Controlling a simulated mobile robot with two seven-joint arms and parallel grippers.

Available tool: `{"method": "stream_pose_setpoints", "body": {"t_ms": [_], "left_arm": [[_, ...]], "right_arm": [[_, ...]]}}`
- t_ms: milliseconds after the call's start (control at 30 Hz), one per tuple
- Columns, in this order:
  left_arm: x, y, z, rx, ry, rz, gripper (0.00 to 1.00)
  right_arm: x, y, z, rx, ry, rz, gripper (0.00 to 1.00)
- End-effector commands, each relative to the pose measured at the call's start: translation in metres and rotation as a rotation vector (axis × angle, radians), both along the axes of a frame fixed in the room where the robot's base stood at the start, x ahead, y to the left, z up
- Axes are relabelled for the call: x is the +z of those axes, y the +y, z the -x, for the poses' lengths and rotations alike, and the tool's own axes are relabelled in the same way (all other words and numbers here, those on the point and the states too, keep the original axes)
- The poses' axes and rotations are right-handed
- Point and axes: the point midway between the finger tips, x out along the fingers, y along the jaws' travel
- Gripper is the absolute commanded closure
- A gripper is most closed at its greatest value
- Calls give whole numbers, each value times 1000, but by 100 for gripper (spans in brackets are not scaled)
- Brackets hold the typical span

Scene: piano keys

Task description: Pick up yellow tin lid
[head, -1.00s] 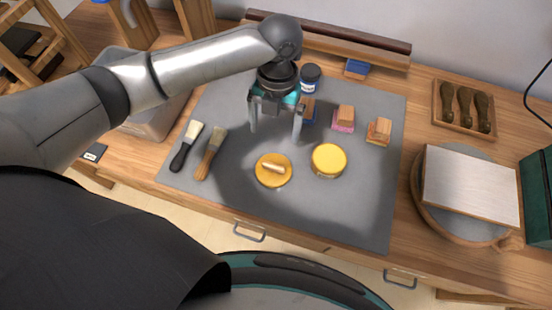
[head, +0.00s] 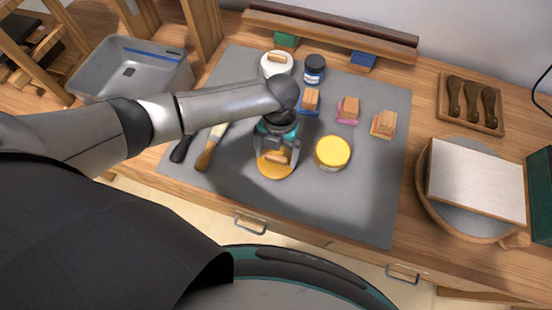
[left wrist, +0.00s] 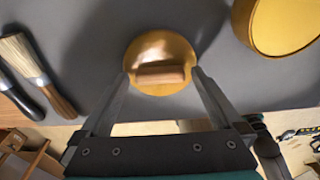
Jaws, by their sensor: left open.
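The yellow tin lid (head: 270,173) is a flat golden disc with a wooden bar handle on top, lying on the grey mat. It also shows in the left wrist view (left wrist: 150,48), with its handle (left wrist: 160,75) lying crosswise between the fingertips. My left gripper (head: 277,157) is open, pointing down over the lid, one finger on each side of the handle. I cannot tell whether the fingers touch it. A round yellow tin (head: 332,152) stands just right of the lid and also shows in the left wrist view (left wrist: 285,22). My right gripper is not in view.
The grey mat (head: 350,210) is clear in front. Two brushes (head: 210,150) lie left of the lid. Several wood-backed blocks (head: 347,110), a dark jar (head: 314,68) and a white tin (head: 274,66) stand behind. A grey bin (head: 130,75) is at left, a board (head: 477,180) at right.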

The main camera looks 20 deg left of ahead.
Motion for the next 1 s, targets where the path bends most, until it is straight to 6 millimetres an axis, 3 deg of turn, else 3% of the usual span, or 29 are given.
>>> {"method": "stream_pose_setpoints", "body": {"t_ms": [200,867,1000], "left_arm": [[0,0,0,0,-1,0,2],[0,0,-1,0,-1,0,76],[0,0,-1,0,-1,0,78]], "right_arm": [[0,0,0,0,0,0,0],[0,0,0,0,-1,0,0],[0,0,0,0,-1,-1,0]]}}
